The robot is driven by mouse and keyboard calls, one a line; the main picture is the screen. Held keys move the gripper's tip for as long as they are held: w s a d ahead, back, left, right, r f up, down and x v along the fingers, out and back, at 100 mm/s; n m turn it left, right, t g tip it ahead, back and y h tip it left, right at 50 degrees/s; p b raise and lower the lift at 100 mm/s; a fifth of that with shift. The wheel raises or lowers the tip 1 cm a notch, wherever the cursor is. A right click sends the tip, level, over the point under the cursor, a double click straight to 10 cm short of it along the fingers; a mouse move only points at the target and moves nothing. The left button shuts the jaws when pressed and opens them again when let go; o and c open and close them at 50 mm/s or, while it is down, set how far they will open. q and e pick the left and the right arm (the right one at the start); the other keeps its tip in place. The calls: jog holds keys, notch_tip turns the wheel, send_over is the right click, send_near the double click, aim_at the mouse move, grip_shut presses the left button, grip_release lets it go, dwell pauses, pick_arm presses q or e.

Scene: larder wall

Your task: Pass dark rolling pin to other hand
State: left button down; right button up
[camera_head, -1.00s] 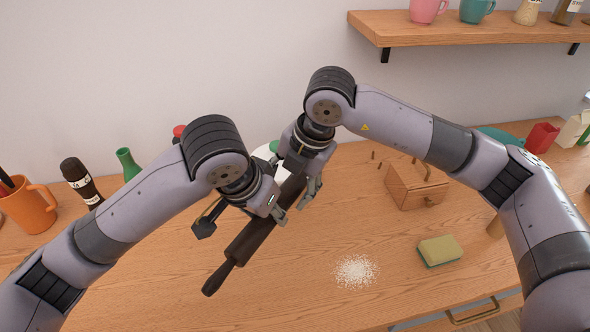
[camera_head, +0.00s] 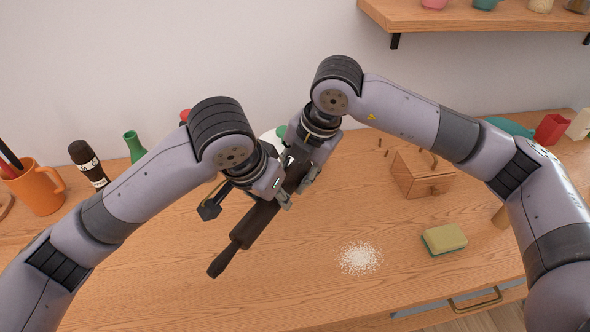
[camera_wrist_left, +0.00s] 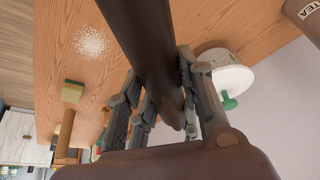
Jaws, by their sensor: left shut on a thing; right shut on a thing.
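The dark rolling pin (camera_head: 257,221) is held slantwise above the table, its lower handle pointing down and left. My left gripper (camera_head: 279,196) is shut on its body around the middle. My right gripper (camera_head: 304,179), just above and right, is shut on the pin's upper end, and the jaws hide much of that end. In the left wrist view the pin (camera_wrist_left: 148,38) runs down from the top between gripper fingers.
A wooden box (camera_head: 414,177), a yellow-green sponge (camera_head: 444,239) and white powder (camera_head: 361,258) lie to the right. An orange mug (camera_head: 38,187), dark bottle (camera_head: 86,161) and green bottle (camera_head: 134,146) stand left. A shelf (camera_head: 470,17) is above right.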

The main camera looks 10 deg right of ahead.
pick_arm(q)
jog(key=shift+s+d, duration=0.3)
pick_arm(e)
jog(key=shift+w+a+r, duration=0.1)
jog(key=shift+a+r, duration=0.1)
grip_shut()
pick_arm(q)
jog(key=c, duration=1.5)
grip_release()
jog(key=o, duration=0.5)
jog(key=shift+w+a, duration=0.1)
jog(key=shift+c, duration=0.2)
pick_arm(e)
jog(key=shift+d, duration=0.1)
